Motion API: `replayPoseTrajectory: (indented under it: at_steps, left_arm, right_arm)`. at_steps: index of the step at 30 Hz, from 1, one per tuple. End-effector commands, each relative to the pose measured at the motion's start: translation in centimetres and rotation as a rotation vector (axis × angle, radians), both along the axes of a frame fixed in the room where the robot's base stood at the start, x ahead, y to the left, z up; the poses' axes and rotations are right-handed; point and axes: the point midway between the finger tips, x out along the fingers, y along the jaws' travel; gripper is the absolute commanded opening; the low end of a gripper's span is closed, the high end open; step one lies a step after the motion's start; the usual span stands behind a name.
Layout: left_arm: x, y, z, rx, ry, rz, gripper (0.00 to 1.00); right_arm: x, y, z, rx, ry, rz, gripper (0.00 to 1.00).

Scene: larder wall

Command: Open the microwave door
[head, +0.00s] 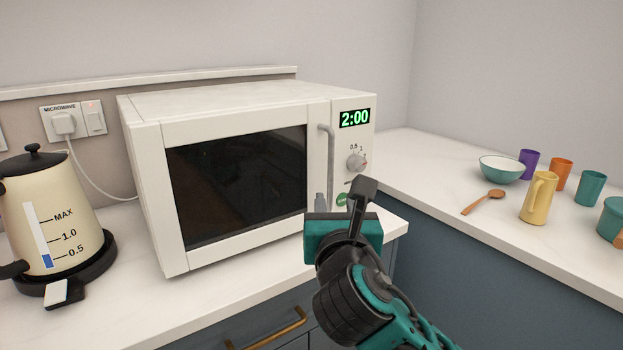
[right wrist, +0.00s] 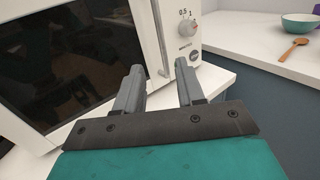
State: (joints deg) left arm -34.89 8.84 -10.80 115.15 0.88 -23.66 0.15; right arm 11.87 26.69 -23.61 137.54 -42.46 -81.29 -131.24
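The white microwave (head: 220,105) stands on the counter with its door (head: 240,246) shut. The door has a dark window and a grey vertical bar handle (head: 332,165) along its right edge. My right gripper (head: 322,200) is in front of the microwave's lower right part, near the lower end of the handle. In the right wrist view the two fingers (right wrist: 157,68) are apart with nothing gripped. The handle (right wrist: 161,32) shows there beyond the gap between the fingertips; whether they touch it I cannot tell. My left gripper is not in view.
A cream kettle (head: 48,205) stands left of the microwave. The control panel has a lit display (head: 355,118) and a knob (head: 356,161). On the right counter are a bowl (head: 502,169), a wooden spoon (head: 484,201), a yellow jug (head: 539,198) and several cups. A drawer handle (head: 272,330) sits below.

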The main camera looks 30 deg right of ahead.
Motion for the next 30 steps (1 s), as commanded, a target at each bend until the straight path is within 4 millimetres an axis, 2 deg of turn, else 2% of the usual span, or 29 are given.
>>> replayPoseTrajectory:
  at_steps: [5,18,24,30]
  left_arm:
    - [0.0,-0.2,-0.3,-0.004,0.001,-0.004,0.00]
    - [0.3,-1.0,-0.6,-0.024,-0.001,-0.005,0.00]
    - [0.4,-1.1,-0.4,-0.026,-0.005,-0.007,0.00]
    - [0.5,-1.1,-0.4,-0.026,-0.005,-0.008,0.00]
  right_arm:
    - [1.4,-0.9,0.0,-0.008,0.000,-0.005,0.39]
    - [9.0,-5.1,0.0,-0.002,0.000,-0.003,0.39]
    - [10.8,-6.1,0.0,-0.002,0.000,-0.002,0.39]
    - [11.2,-6.3,0.1,-0.002,0.000,0.000,0.39]
